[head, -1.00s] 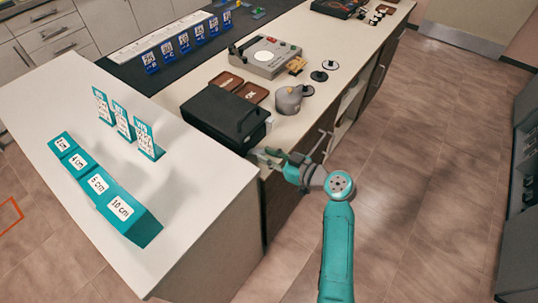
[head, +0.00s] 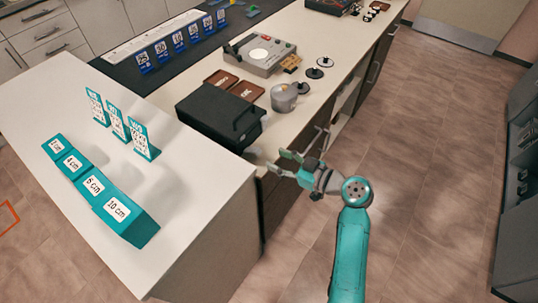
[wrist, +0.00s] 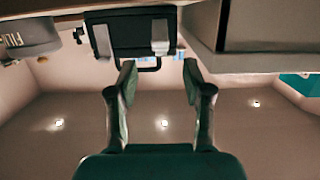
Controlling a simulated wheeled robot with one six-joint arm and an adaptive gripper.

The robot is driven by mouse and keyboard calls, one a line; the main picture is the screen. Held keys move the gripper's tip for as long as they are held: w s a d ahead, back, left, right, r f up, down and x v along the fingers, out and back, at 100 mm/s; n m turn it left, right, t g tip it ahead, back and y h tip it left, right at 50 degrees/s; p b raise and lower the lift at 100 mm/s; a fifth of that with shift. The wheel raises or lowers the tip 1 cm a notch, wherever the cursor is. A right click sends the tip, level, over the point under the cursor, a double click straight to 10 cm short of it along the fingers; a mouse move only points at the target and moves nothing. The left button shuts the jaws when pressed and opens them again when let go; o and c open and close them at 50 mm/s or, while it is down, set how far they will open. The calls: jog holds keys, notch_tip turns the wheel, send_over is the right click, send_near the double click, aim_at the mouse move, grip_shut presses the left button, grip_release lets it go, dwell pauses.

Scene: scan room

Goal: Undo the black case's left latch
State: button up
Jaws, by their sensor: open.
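The black case (head: 215,115) lies on the light counter with its handle side toward my arm. The wrist view is upside down and shows the case (wrist: 130,32) at the top, with its handle and two pale latches on the front. The latch at the picture's right (wrist: 160,38), the case's left one, lies roughly in line with the gap between my fingers. The other latch (wrist: 102,42) is farther left in the picture. Whether either latch is fastened is unclear. My gripper (head: 282,163) is open and empty, apart from the case, beyond the counter's edge; its fingers also show in the wrist view (wrist: 159,72).
A grey mug-like vessel (head: 284,97) stands beside the case. Brown trays (head: 246,91) and a grey device (head: 260,54) are behind. Teal blocks (head: 98,190) and teal label stands (head: 142,140) occupy the left counter. The floor right of my arm is clear.

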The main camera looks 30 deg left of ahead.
jog(key=v, duration=0.6)
jog(key=shift+d, duration=0.3)
jog(key=s+d+f+m+t+h, duration=0.45)
jog(key=d+f+m+t, duration=0.2)
jog(key=d+f, duration=0.4)
jog(key=s+d+f+m+t+h, duration=0.35)
jog(key=s+d+f+m, duration=0.25)
jog(key=s+d+f, duration=0.3)
jog(key=s+d+r+m+t+h, duration=0.1)
jog(key=s+d+r+m+h, duration=0.15)
jog(key=s+d, duration=0.4)
jog(key=s+d+r+m+h, duration=0.1)
jog(key=s+d+r+h, duration=0.25)
jog(key=s, duration=0.55)
jog(key=s+d+r+m+t+h, duration=0.1)
jog(key=s+d+r+t, duration=0.1)
jog(key=s+r, duration=0.7)
notch_tip(320, 180, up, 3)
jog(key=shift+d+r+h, duration=0.1)
jog(key=shift+d+h, duration=0.2)
jog(key=shift+d, duration=0.5)
